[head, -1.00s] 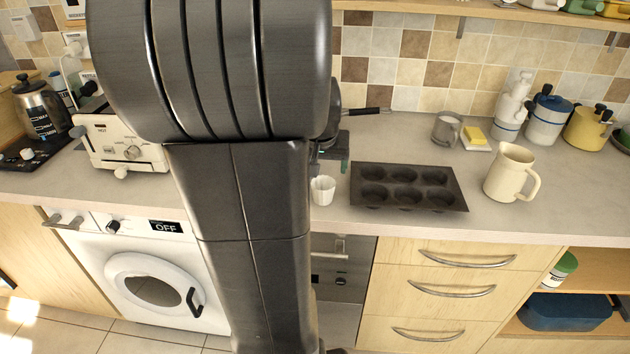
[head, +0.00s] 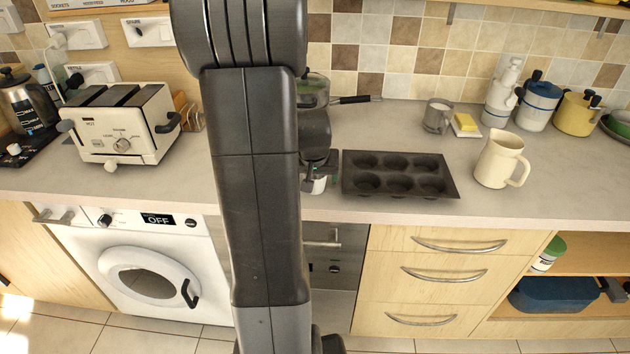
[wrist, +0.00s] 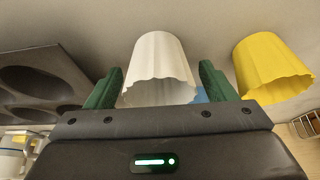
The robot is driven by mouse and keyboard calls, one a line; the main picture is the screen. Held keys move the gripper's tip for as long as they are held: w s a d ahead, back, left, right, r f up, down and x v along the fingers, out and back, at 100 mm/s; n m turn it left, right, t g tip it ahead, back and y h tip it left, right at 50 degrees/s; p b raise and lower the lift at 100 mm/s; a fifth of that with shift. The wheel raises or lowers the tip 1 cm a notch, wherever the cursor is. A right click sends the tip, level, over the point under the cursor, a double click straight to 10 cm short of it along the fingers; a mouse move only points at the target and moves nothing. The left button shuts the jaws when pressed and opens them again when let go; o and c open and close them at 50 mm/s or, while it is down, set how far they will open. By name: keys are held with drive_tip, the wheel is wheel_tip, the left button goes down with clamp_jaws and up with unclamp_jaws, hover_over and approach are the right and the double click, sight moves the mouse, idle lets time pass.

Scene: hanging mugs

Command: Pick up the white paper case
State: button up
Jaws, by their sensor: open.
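The white paper case (wrist: 160,68) is a fluted cup on the counter. In the wrist view it lies between the two green fingers of my gripper (wrist: 160,88), with a gap seeming to show on each side. My gripper is open. In the head view my gripper (head: 318,180) is low over the counter, left of the muffin tin, and the white case (head: 318,186) shows only in part behind the fingers. A yellow paper case (wrist: 272,68) stands to the right of the white one in the wrist view; my arm hides it in the head view.
A dark muffin tin (head: 398,194) with empty cups sits close beside my gripper. A cream jug (head: 497,160), a grey mug (head: 437,116) and a yellow block on a dish (head: 466,123) stand farther right. A toaster (head: 120,125) stands left of my arm.

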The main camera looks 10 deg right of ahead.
drive_tip(key=c, duration=1.1)
